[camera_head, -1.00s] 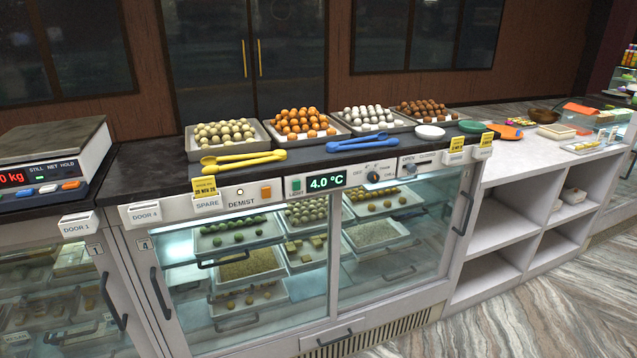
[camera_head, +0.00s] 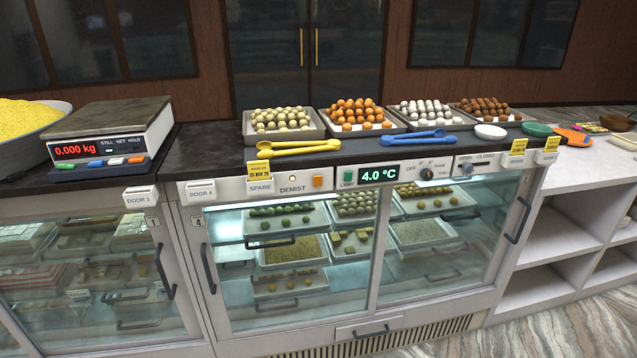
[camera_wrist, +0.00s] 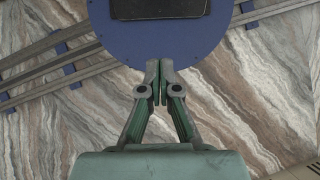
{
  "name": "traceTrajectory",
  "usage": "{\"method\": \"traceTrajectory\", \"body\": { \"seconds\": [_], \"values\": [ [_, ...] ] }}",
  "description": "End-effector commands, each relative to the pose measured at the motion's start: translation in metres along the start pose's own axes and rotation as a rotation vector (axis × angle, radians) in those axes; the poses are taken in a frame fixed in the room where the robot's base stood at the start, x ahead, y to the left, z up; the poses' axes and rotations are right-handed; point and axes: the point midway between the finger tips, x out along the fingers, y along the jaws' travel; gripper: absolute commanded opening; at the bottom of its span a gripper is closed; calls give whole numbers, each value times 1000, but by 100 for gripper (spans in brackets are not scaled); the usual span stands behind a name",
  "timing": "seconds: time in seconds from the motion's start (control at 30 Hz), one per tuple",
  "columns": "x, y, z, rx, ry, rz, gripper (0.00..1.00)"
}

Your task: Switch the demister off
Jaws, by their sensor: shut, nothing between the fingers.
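The demister control sits on the white panel under the dark counter top in the head view. It is an orange square button (camera_head: 318,181) to the right of the word DEMIST. A small round lamp (camera_head: 292,178) sits above that word and looks pale, with a faint orange tint. I cannot tell for sure whether it is lit. My gripper (camera_wrist: 158,68) shows only in the wrist view. Its fingertips are together and empty, above the marbled floor and my blue base. The button is not in the wrist view.
Beside the button are a green LIGHT button (camera_head: 347,175), a 4.0 °C display (camera_head: 380,174) and a rotary knob (camera_head: 427,174). Yellow tongs (camera_head: 298,148) and blue tongs (camera_head: 420,137) lie above the panel. A scale (camera_head: 110,130) stands left. Door handles (camera_head: 208,268) stick out below.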

Motion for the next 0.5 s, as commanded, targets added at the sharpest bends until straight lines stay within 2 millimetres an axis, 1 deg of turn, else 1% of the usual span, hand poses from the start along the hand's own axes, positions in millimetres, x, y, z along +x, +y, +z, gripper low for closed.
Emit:
{"method": "traceTrajectory", "body": {
  "seconds": [0.13, 0.27, 0.37, 0.5],
  "values": [
    [-8, -3, -8, -13, 20, 8, 0],
    [-27, -7, -25, -27, 66, 17, 0],
    [-50, -12, -42, -43, 116, 25, 0],
    [-86, -20, -66, -68, 200, 39, 0]
  ]
}}
